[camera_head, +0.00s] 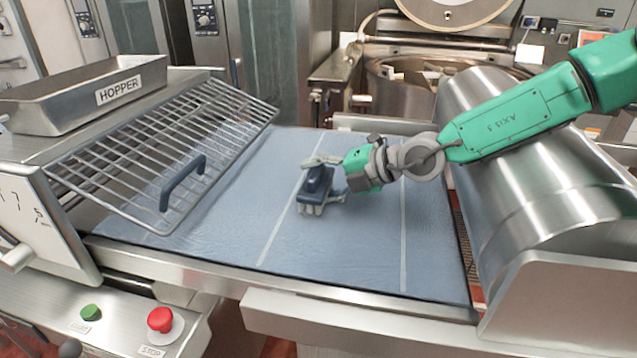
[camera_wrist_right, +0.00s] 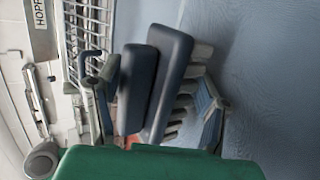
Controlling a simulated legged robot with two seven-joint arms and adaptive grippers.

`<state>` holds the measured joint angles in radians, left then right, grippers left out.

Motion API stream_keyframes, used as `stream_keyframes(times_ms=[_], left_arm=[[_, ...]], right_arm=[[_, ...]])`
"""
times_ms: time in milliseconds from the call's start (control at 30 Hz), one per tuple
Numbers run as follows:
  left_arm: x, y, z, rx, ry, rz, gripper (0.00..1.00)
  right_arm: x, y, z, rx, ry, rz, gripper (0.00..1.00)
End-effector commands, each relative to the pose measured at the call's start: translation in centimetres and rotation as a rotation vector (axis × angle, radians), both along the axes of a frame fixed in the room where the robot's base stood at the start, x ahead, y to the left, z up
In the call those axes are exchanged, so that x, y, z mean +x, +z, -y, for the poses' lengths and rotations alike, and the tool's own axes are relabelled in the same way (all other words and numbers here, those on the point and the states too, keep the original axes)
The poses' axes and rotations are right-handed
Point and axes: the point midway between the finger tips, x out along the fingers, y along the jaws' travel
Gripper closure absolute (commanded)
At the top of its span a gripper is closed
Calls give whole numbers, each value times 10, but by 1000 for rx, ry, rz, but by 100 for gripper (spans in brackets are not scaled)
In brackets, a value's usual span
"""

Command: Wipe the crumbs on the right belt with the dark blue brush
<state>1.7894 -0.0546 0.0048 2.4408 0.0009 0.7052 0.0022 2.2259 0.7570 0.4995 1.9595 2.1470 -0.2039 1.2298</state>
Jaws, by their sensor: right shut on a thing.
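The dark blue brush (camera_head: 316,184) is over the middle of the blue belt (camera_head: 350,245), close to a white line on it. My right gripper (camera_head: 324,176), on the green arm coming in from the right, is shut on the brush. In the right wrist view the brush (camera_wrist_right: 168,80) sits between the gripper's fingers (camera_wrist_right: 160,105), with its pale bristles showing on the right side. I cannot tell whether the bristles touch the belt. No crumbs can be made out on the belt. My left gripper is not in view.
A wire grate (camera_head: 170,150) with a dark handle tilts over the belt's left side, beside the hopper (camera_head: 80,95). A rounded steel cover (camera_head: 535,190) borders the belt's right. Green (camera_head: 91,312) and red (camera_head: 160,319) buttons are at the front left. The belt's front half is clear.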

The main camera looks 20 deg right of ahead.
Motion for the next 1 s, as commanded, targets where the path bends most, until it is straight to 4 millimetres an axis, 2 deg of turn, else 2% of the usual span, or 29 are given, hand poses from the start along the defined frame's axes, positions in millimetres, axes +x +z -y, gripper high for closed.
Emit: stream_keyframes(times_ms=[300,433,800,1000], left_arm=[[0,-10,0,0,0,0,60],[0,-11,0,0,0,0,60],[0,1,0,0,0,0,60],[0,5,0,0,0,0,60]], right_arm=[[16,-4,-26,-6,3,-2,62],[18,-4,-32,-7,4,-3,62],[34,-2,-18,-2,2,-4,62],[31,-1,-10,-3,0,-4,62]])
